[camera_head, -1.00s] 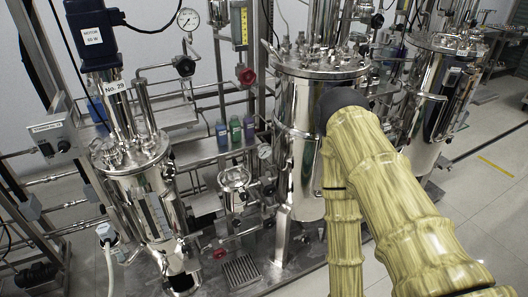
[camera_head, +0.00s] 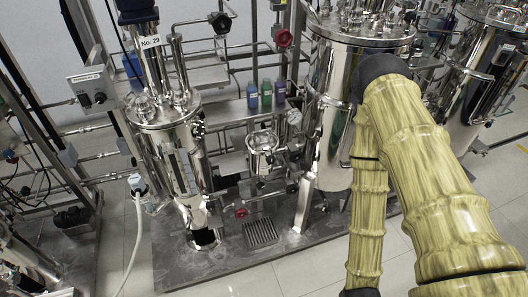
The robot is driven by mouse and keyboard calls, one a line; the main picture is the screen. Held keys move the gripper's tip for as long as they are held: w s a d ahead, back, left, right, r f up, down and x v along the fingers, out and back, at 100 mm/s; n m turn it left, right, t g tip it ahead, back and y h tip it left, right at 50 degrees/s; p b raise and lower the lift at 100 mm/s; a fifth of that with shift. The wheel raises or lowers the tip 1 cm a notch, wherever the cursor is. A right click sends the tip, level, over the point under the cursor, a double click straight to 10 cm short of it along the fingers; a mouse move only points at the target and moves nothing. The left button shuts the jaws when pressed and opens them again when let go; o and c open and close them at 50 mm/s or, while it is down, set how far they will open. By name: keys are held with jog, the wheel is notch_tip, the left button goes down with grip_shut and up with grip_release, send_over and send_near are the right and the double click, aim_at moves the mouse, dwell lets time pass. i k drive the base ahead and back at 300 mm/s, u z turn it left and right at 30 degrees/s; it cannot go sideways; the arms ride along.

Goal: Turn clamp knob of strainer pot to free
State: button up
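A small shiny metal pot (camera_head: 262,143), which I take to be the strainer pot, stands in the middle of the skid, between two large steel vessels. Small fittings sit around its rim and right side; I cannot make out which one is the clamp knob or how it is turned. My yellow arm fills the right of the view, bending at a dark joint and running down to the bottom edge. My gripper is out of the picture below, so its state is hidden.
A steel vessel labelled No. 29 (camera_head: 172,155) stands left of the pot, a larger vessel (camera_head: 335,100) right. Three small bottles (camera_head: 266,94) stand on a shelf behind. A red valve handle (camera_head: 241,212) and a floor grate (camera_head: 261,232) are below. Open floor lies in front.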

aim_at(271, 160)
jog(key=z, duration=2.05)
jog(key=k, duration=1)
jog(key=u, duration=1.45)
jog(key=i, duration=0.5)
